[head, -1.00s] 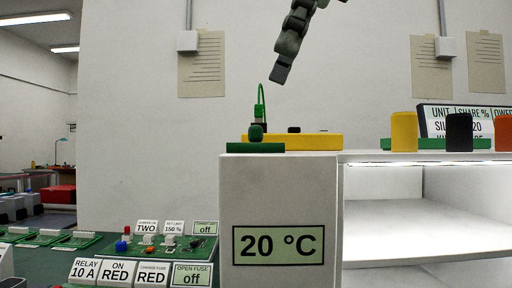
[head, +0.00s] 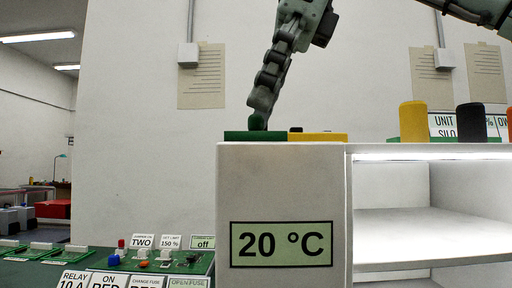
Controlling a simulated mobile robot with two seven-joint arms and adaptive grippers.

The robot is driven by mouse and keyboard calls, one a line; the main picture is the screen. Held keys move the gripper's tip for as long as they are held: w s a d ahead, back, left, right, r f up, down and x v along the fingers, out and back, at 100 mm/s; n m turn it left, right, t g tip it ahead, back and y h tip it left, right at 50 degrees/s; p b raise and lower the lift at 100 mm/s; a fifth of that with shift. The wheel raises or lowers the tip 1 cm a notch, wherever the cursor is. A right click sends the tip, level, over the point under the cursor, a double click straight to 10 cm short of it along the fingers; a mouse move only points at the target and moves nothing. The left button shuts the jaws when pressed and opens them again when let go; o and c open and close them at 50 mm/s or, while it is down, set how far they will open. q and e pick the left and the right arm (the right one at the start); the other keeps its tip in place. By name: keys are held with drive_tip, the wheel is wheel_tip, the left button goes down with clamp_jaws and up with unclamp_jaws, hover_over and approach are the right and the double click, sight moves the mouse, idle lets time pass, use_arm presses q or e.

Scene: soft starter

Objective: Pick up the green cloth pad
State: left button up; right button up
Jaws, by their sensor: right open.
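A flat green pad (head: 238,136) lies on top of the white cabinet at its left front corner. A small dark green knob (head: 257,123) stands on it. My right gripper (head: 262,108) points down from above, with its fingertips at the knob. The fingers are open, seen nearly edge-on, and overlap the knob's upper part. I cannot tell whether they touch it. My left gripper is not in view.
A yellow block (head: 318,138) lies right of the pad on the cabinet (head: 282,180). Yellow (head: 413,121) and black (head: 471,122) cylinders stand farther right on a green base. A green control board (head: 165,262) sits lower left.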

drive_tip(key=shift+a+f, duration=0.15)
drive_tip(key=shift+f, duration=0.05)
drive_tip(key=c, duration=1)
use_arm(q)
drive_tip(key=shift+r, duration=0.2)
use_arm(e)
drive_tip(key=shift+r, duration=0.1)
drive_tip(key=shift+r, duration=0.25)
wheel_tip(320, 180, up, 4)
drive_tip(key=shift+r+p, duration=0.1)
drive_tip(key=shift+p, duration=1.05)
use_arm(q)
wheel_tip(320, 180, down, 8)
drive_tip(key=p, duration=0.1)
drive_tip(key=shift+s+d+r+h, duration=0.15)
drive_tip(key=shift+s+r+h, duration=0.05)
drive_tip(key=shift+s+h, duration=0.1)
use_arm(e)
drive_tip(key=s+a+r, duration=0.1)
drive_tip(key=s+r, duration=0.1)
drive_tip(key=s, duration=0.1)
drive_tip(key=s+a+r, duration=0.1)
drive_tip(key=s+r, duration=0.1)
drive_tip(key=s, duration=0.2)
drive_tip(key=s+a+r, duration=0.1)
drive_tip(key=s+r, duration=0.1)
drive_tip(key=s, duration=0.2)
drive_tip(key=shift+s+r, duration=0.1)
drive_tip(key=shift+s, duration=0.05)
